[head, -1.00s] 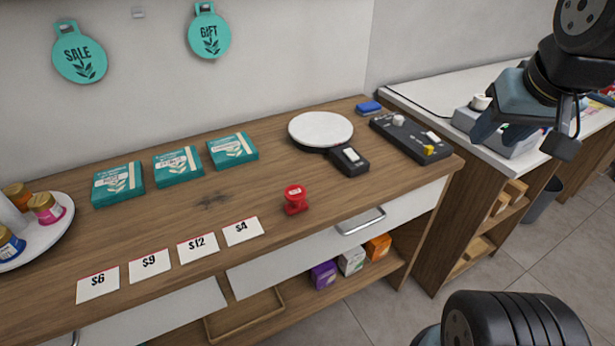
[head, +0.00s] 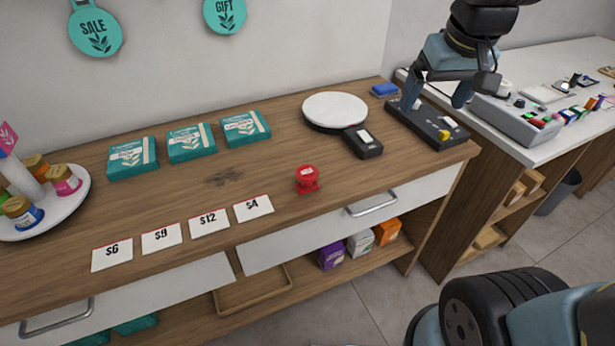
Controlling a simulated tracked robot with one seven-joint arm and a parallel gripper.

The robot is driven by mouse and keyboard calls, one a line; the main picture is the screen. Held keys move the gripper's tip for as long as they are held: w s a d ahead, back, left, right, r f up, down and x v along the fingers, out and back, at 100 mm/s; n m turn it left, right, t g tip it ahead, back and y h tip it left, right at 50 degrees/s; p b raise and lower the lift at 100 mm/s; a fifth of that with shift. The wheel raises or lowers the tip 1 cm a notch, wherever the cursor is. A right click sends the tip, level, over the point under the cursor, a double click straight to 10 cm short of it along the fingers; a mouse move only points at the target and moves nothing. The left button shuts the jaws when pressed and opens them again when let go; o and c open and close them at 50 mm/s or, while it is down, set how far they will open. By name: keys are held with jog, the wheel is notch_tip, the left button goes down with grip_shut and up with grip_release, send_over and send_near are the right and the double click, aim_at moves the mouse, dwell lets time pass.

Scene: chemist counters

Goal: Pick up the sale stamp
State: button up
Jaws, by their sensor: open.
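A small red stamp (head: 307,180) stands upright on the wooden counter, near its front edge, right of the $4 card; I take it to be the sale stamp. A pale label shows on its top, too small to read. My gripper (head: 437,101) is open and empty at the upper right, above the black tray at the counter's right end. It is well to the right of the red stamp and higher, not touching it. Part of the black tray is hidden behind my gripper.
A round white scale (head: 335,108) with a dark display unit (head: 363,143) stands behind the stamp. The black tray (head: 440,133) and a blue block (head: 385,90) are at right. Price cards (head: 209,222), teal boxes (head: 190,143) and a jar carousel (head: 75,205) are left. Counter around the stamp is clear.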

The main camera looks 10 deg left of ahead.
jog(key=w+a+f+n+g, duration=0.1)
jog(key=w+a+f, duration=0.15)
jog(key=a, duration=0.25)
jog(key=w+a+f+n+g, duration=0.1)
jog(key=a+f+n, duration=0.15)
jog(key=a, duration=0.35)
jog(key=n+g, duration=0.2)
send_over(307, 171)
notch_tip(307, 171, down, 8)
jog(key=shift+h, duration=0.3)
jog(key=f, duration=0.8)
jog(key=shift+s+f, duration=0.15)
jog(key=shift+s, duration=0.1)
jog(key=shift+w+f, duration=0.2)
jog(key=shift+f, duration=2.15)
jog(key=c, duration=1.1)
jog(key=shift+r, duration=0.1)
